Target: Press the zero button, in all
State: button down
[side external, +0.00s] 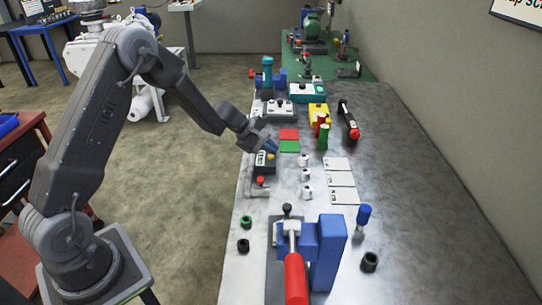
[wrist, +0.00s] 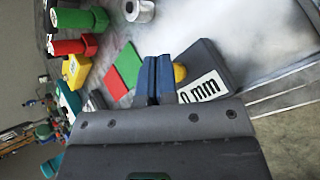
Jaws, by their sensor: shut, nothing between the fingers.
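A dark box (side external: 264,168) sits on the metal bench below my gripper. In the wrist view the box (wrist: 206,60) carries a white panel (wrist: 203,88) reading "0 mm", its left part hidden by my gripper. A round yellow button (wrist: 180,72) is on the box beside this panel; it also shows in the side view (side external: 271,156). My gripper (wrist: 157,60) is shut and empty, with its blue fingers together. In the side view my gripper (side external: 270,147) is just above the yellow button. I cannot tell whether the tips touch the box.
Red (side external: 289,134) and green (side external: 289,146) squares lie just right of my gripper. White cards (side external: 340,180) and small white cylinders (side external: 305,175) lie further right. A clamp with a red handle (side external: 296,278) stands in front.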

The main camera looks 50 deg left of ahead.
aim_at(270, 157)
jog(key=shift+r, duration=0.35)
jog(key=shift+r, duration=2.55)
